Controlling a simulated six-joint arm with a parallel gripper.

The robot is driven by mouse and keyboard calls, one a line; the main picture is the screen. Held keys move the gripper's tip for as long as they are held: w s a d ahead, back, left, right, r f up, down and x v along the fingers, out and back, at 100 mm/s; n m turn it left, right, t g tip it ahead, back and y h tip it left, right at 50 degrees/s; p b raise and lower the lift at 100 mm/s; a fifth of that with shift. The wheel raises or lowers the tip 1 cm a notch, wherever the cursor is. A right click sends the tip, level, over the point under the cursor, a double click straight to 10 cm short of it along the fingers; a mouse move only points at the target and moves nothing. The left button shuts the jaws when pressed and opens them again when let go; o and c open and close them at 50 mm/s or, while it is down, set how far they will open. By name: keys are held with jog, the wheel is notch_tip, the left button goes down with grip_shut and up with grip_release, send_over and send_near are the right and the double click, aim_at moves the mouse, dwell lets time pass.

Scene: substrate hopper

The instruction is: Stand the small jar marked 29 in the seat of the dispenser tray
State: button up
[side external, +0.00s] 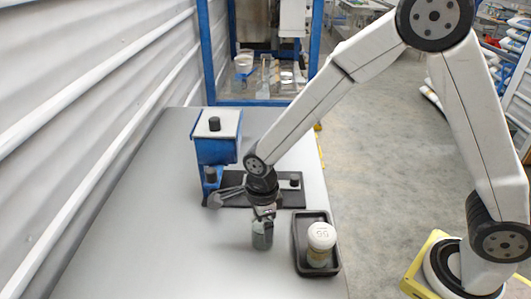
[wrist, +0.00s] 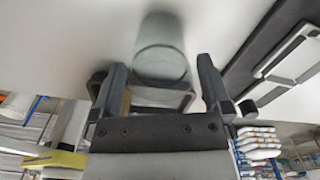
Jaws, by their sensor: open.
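My gripper (side external: 262,208) points down over a small clear-and-dark glass jar (side external: 262,236) that stands on the table. In the wrist view the open fingers (wrist: 162,68) lie on either side of the jar (wrist: 163,38), with gaps visible. I cannot read any mark on this jar. The dispenser has a blue hopper (side external: 217,150) with a black knob on top, above a flat dark tray (side external: 238,202). My arm hides part of that tray, and I cannot make out its seat.
A black bin (side external: 301,262) at right holds a white-lidded jar (side external: 320,245) whose lid mark looks like 55. A grey fan-shaped piece (side external: 224,197) lies by the dispenser. The table (side external: 150,240) is bare at left and front. A blue frame (side external: 211,60) stands behind.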

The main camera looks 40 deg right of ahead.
jog(key=shift+c, duration=0.2)
jog(key=c, duration=0.8)
jog(key=shift+o, duration=0.2)
jog(key=shift+r, duration=0.2)
jog(key=shift+r, duration=2.35)
jog(key=shift+w+d, duration=0.1)
jog(key=w+d+r+n, duration=0.8)
jog(key=d+r+n, duration=0.3)
jog(key=n, duration=0.8)
jog(key=shift+w+d+r+n, duration=0.15)
jog(key=shift+d+n, duration=0.15)
jog(key=shift+d, duration=0.9)
